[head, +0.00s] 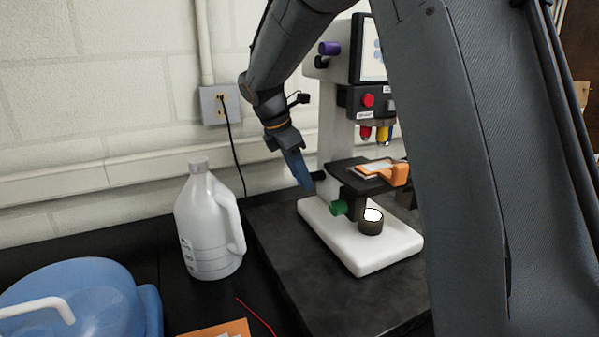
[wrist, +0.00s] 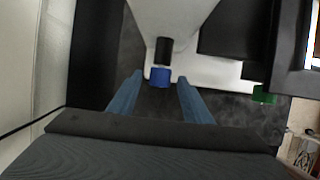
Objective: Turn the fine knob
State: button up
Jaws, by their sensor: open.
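A blue knob (wrist: 160,77) on a black shaft (wrist: 163,50) sticks out from the microscope's white column. In the wrist view it lies between the tips of my open gripper (wrist: 159,84), with a gap on each side. In the head view my gripper (head: 304,183) points down beside the column, by a black shaft (head: 319,176); the blue knob cannot be told apart from the blue fingers there. A green knob (head: 340,208) sits lower on the microscope and also shows in the wrist view (wrist: 263,95). No label shows which knob is the fine one.
The microscope has a white base (head: 375,257), a dark stage with an orange clip (head: 396,174), and a purple knob (head: 329,48) high up. A white jug (head: 208,225) and a blue container (head: 75,300) stand at left. A wall outlet (head: 219,104) is behind.

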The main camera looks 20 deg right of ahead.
jog(key=c, duration=1.1)
jog(key=shift+o, duration=0.2)
jog(key=shift+t+b, duration=0.4)
jog(key=shift+s+f+m+t+b, duration=0.15)
jog(key=shift+s+m+t+b, duration=0.15)
jog(key=shift+t+b, duration=0.65)
jog(key=t+y+b, duration=0.1)
jog(key=b, duration=0.3)
jog(key=shift+d+f+t, duration=0.1)
jog(key=shift+f+t, duration=0.05)
jog(key=shift+t, duration=0.2)
jog(key=t+b, duration=0.1)
jog(key=b, duration=0.2)
jog(key=t+b, duration=0.1)
jog(key=b, duration=0.2)
jog(key=m+t+b, duration=0.1)
jog(key=b, duration=0.3)
jog(key=shift+s+f, duration=0.25)
jog(key=shift+s, duration=0.05)
jog(key=shift+t+b, duration=0.4)
jog(key=shift+b, duration=0.05)
jog(key=shift+s+r+m+t+b, duration=0.15)
jog(key=shift+m+t+b, duration=0.2)
jog(key=shift+b, duration=1.2)
